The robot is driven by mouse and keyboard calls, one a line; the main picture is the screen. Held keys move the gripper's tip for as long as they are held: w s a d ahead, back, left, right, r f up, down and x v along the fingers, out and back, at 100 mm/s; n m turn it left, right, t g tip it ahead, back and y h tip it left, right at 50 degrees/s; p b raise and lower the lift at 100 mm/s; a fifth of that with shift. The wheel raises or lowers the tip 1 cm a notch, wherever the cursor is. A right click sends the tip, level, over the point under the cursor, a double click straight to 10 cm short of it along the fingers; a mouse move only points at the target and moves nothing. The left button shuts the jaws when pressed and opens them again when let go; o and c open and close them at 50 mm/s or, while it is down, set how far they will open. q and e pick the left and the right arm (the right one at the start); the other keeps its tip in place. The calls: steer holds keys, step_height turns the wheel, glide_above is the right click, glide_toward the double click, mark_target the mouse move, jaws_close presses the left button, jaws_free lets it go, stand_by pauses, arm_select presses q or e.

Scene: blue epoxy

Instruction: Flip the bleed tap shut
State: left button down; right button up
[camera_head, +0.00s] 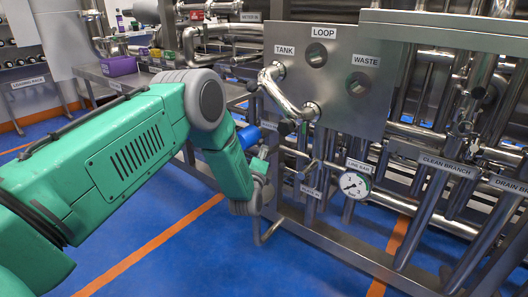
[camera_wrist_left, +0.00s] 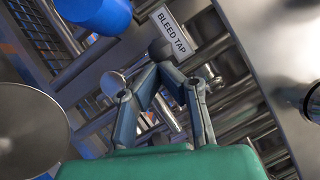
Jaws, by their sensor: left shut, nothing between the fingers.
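The BLEED TAP label (camera_wrist_left: 174,31) shows in the left wrist view, just beyond my left gripper (camera_wrist_left: 158,70). The gripper's two dark fingers bend together at their tips, shut and empty. A dark round knob (camera_wrist_left: 160,49) sits right at the tips; I cannot tell whether they touch. A bright metal rod (camera_wrist_left: 168,112) shows behind the fingers, and a rounded metal end (camera_wrist_left: 113,83) lies left of them. In the head view a small metal tap (camera_head: 309,168) stands low on the rack, right of my left wrist, which hides the fingers. My right gripper is not in view.
A steel panel (camera_head: 345,75) with TANK, LOOP and WASTE ports stands above, with a curved pipe (camera_head: 283,95) in front. A dial gauge (camera_head: 354,184) hangs to the right. A blue cylinder (camera_head: 248,136) is close to my wrist. The blue floor (camera_head: 205,255) is clear.

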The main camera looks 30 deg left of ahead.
arm_select(q)
steer(key=shift+a+r+n, duration=0.1)
steer(key=shift+n, duration=0.3)
steer(key=a+f+n+g+h+p, duration=0.2)
steer(key=a+n+g+h+p, duration=0.2)
steer(key=n+p, duration=0.5)
steer(key=a+n+g, duration=0.1)
steer(key=a+n, duration=0.1)
steer(key=n, duration=0.1)
steer(key=shift+w+a+f, duration=0.15)
steer(key=shift+w+a, duration=0.15)
steer(key=shift+a, duration=0.1)
steer(key=shift+a+f, duration=0.1)
stand_by(0.6)
